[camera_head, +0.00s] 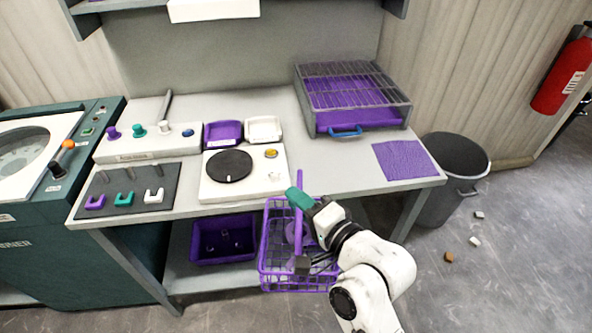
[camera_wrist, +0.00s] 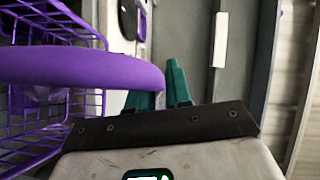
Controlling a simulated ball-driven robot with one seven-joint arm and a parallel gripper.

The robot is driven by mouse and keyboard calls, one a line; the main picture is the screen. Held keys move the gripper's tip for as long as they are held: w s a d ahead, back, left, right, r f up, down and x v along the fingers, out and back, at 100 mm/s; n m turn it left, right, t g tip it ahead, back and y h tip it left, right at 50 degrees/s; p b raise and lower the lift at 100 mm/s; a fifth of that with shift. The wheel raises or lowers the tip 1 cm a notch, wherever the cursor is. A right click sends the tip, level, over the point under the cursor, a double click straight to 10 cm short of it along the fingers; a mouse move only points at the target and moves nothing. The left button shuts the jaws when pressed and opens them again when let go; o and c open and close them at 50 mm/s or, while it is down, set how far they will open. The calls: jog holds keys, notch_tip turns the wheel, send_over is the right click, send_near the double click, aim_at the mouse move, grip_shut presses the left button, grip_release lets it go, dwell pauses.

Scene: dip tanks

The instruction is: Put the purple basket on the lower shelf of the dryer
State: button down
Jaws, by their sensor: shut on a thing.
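The purple basket (camera_head: 270,262) is an open wire basket with a tall hoop handle, in front of the bench below the top's front edge. A rounded purple thing shows inside it. My gripper (camera_head: 300,199) has teal fingers and is shut on the basket's handle. In the wrist view the thick purple handle of the basket (camera_wrist: 85,70) crosses close to the teal fingers of my gripper (camera_wrist: 160,92); the exact grip point is hidden. I cannot tell for sure which thing is the dryer; a grey box with a wire rack (camera_head: 354,88) above a purple inside stands at the bench's back right.
The bench top (camera_head: 330,170) carries a white unit with a black disc (camera_head: 243,172), small trays and a purple cloth (camera_head: 404,160). A purple bin (camera_head: 223,240) sits on the bench's lower shelf. A teal machine (camera_head: 50,165) stands left, a grey bin (camera_head: 455,160) right. Small scraps lie on the floor.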

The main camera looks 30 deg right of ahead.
aim_at(304, 250)
jog(key=f+m+h, duration=0.1)
jog(key=f, duration=0.4)
jog(key=s+f+h, duration=0.1)
jog(key=f, duration=0.4)
jog(key=s+f+m+h, duration=0.1)
jog(key=f, duration=0.5)
jog(key=shift+s+d+f+m, duration=0.1)
jog(key=shift+s+d+m, duration=0.05)
jog(key=shift+m, duration=0.15)
